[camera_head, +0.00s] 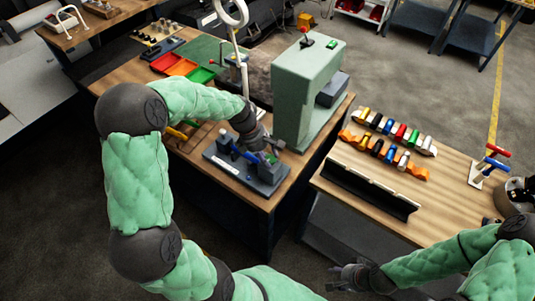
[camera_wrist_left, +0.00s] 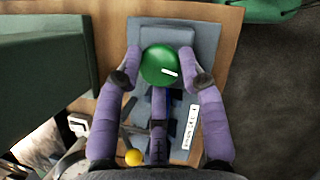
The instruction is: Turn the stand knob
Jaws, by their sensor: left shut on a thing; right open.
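The stand (camera_head: 268,179) is a grey block fixture near the front edge of the wooden bench, left of the tall green press. Its round green knob (camera_wrist_left: 160,66) has a white pointer mark that points right and slightly down in the left wrist view. My left gripper (camera_head: 266,151) is over the stand, and in the wrist view its two purple fingers (camera_wrist_left: 165,72) are shut on the knob from both sides. In the head view the gripper and arm hide part of the stand. My right gripper (camera_head: 338,279) is open and empty, low at the bottom, away from the benches.
The tall green press (camera_head: 306,88) stands close behind the stand. Red, orange and green trays (camera_head: 182,67) lie further back. The right bench (camera_head: 455,190) carries rows of coloured parts (camera_head: 395,130) and a black rack (camera_head: 370,188). A yellow ball (camera_wrist_left: 133,157) shows near my left gripper.

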